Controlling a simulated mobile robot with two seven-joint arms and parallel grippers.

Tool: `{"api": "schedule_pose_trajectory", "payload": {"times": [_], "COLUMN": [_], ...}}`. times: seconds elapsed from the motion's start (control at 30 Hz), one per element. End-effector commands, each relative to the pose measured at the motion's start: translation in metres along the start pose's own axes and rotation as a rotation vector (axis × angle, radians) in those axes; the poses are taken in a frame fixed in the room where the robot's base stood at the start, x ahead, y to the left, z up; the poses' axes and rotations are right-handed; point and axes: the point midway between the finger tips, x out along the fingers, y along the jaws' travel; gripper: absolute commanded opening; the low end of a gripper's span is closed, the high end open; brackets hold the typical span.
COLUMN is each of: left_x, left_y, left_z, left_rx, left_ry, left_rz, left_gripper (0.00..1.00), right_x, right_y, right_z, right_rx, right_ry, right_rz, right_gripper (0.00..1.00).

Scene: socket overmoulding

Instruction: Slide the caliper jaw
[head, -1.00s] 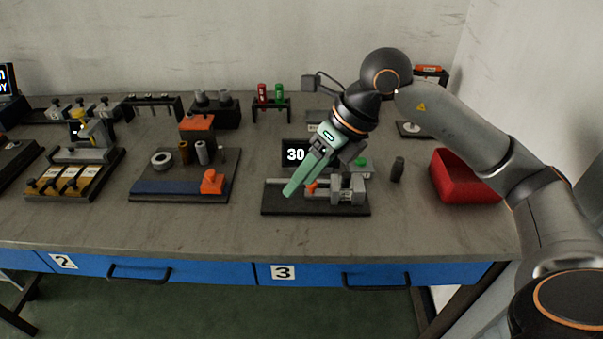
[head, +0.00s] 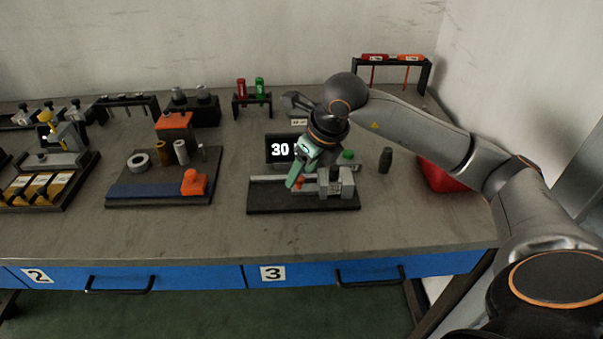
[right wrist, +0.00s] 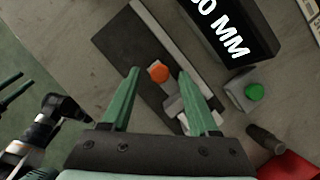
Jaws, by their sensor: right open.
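The caliper station is a dark base plate (head: 262,200) with a pale rail and a grey block (head: 340,184) at its right end. An orange knob (head: 299,182) on the jaw shows just beside my right gripper (head: 293,183) in the head view. In the right wrist view the orange knob (right wrist: 159,73) lies beyond and between the two green fingertips of my right gripper (right wrist: 158,72). The gripper is open and nothing is held. Its fingers hide part of the rail and jaw.
A display (head: 281,150) reading 30 stands behind the plate, with a green button (head: 348,154) to its right. A dark upright cylinder (head: 385,160) and a red bin (head: 438,176) are further right. Another fixture (head: 160,190) is on the left. The table front is clear.

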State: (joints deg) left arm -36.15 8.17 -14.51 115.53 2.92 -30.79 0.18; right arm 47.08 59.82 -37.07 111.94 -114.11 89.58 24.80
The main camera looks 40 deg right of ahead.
Motion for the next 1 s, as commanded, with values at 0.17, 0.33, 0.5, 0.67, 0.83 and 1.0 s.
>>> {"api": "schedule_pose_trajectory", "payload": {"times": [0.17, 0.33, 0.5, 0.67, 0.83, 1.0], "left_x": [0.0003, 0.0002, 0.0001, 0.0001, 0.0, -0.0001], "left_y": [-0.0004, -0.0006, -0.0007, -0.0007, -0.0006, -0.0005], "left_z": [0.0007, 0.0006, 0.0005, 0.0004, 0.0002, 0.0001], "left_rx": [0.0, 0.0, 0.0, 0.0, 0.0, 0.0], "left_ry": [-0.001, -0.001, 0.0, 0.0, 0.0, 0.001], "left_rz": [-0.001, -0.001, -0.001, -0.001, -0.001, -0.001], "left_gripper": [0.5, 0.5, 0.5, 0.5, 0.5, 0.5], "right_x": [0.0091, 0.0095, 0.0093, 0.0091, 0.009, 0.0089], "right_y": [-0.0001, 0.0, 0.0, 0.0, 0.0, 0.0], "right_z": [-0.0004, -0.0003, -0.0003, -0.0002, -0.0002, -0.0001], "right_rx": [0.0, 0.0, 0.0, 0.0, 0.0, 0.0], "right_ry": [0.001, 0.0, 0.0, 0.0, 0.0, 0.0], "right_rz": [-0.001, -0.001, 0.0, 0.0, 0.0, 0.0], "right_gripper": [0.61, 0.61, 0.49, 0.31, 0.12, 0.0]}}
